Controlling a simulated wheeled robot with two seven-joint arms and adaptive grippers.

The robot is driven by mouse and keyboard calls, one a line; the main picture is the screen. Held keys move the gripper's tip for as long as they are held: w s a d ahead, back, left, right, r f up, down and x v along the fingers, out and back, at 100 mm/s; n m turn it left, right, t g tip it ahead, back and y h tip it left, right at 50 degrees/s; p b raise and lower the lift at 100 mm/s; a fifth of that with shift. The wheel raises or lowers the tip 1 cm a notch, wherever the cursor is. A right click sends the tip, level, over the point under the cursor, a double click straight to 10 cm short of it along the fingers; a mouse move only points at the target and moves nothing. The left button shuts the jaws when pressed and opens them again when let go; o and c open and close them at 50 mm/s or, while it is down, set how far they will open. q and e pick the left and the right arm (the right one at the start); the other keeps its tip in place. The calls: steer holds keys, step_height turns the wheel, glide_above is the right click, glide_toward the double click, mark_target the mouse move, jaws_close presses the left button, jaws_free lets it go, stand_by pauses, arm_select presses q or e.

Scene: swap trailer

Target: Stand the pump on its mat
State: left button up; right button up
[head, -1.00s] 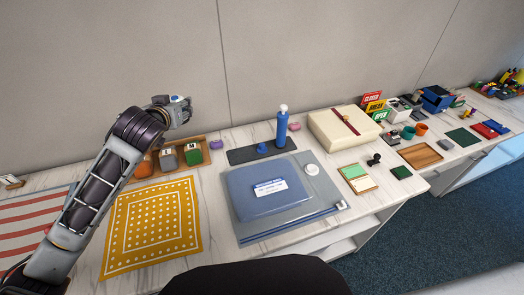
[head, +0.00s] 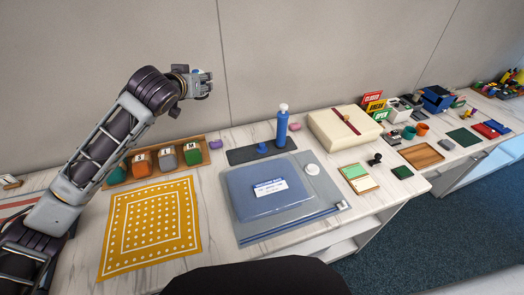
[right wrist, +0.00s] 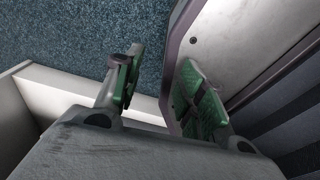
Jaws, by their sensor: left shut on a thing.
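A blue bottle with a white top (head: 283,127), which looks like the pump, stands upright at the right part of a dark grey mat (head: 238,157) near the wall. A short blue round piece (head: 262,148) sits beside it on the mat. My left gripper (head: 207,84) is raised in front of the wall, up and left of the bottle and apart from it. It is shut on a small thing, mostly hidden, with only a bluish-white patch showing. My right gripper (right wrist: 158,85) shows in the right wrist view, its green-padded fingers apart with nothing between them.
A wooden tray (head: 206,151) with several coloured blocks stands under my left arm. A yellow dotted cloth (head: 150,255) and a grey board (head: 325,195) with a blue pouch (head: 245,187) lie in front. A cream box (head: 330,137) stands right of the bottle. Carpet lies below my right gripper.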

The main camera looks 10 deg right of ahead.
arm_select(q)
steer(key=w+d+f+m+g+h, duration=0.1)
steer(key=d+f, duration=0.3)
steer(key=f, duration=0.5)
steer(key=d+f+m+h, duration=0.3)
steer(key=d+f, duration=0.2)
steer(key=f, duration=0.5)
steer(key=shift+w+d+f+g, duration=0.15)
steer(key=shift+w+f+g, duration=0.1)
steer(key=shift+w+g, duration=0.15)
arm_select(e)
steer(key=shift+s+d+f, duration=0.1)
steer(key=shift+d+f, duration=0.2)
steer(key=shift+d, duration=0.05)
steer(key=shift+d, duration=0.15)
